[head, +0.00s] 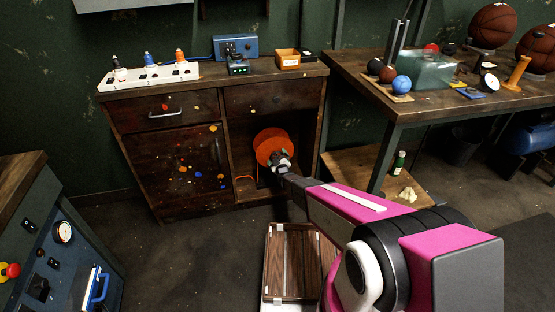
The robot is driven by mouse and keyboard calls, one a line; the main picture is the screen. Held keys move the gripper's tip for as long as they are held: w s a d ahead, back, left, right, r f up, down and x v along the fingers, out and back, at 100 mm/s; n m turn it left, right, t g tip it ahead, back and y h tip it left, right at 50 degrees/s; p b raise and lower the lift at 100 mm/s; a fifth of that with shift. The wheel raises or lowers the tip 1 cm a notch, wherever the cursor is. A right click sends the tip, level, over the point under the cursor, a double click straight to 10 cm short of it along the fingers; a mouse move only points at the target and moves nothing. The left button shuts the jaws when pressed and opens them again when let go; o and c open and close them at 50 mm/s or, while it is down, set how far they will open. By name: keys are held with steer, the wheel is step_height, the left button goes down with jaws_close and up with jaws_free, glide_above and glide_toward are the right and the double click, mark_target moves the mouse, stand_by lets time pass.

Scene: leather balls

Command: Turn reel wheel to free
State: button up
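An orange reel wheel (270,145) stands in the open compartment of the dark wooden cabinet (238,100), below its right drawer. My gripper (280,159) reaches into the compartment and is at the lower right part of the wheel's face, overlapping it in the head view. Whether the fingers touch or hold the wheel cannot be told. The fingers are too small and dark to show whether they are open or shut. My pink and black arm comes in from the lower right. An orange piece like a cable or hose (244,185) shows low in the compartment.
The cabinet's walls stand close around the wheel. A power strip (150,76), a blue device (236,46) and an orange box (288,58) are on top. A workbench (455,100) with balls is at right.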

steer(key=shift+s, duration=0.1)
steer(key=v, duration=1)
steer(key=shift+s, duration=0.3)
steer(key=shift+d+r, duration=0.1)
steer(key=shift+d, duration=0.05)
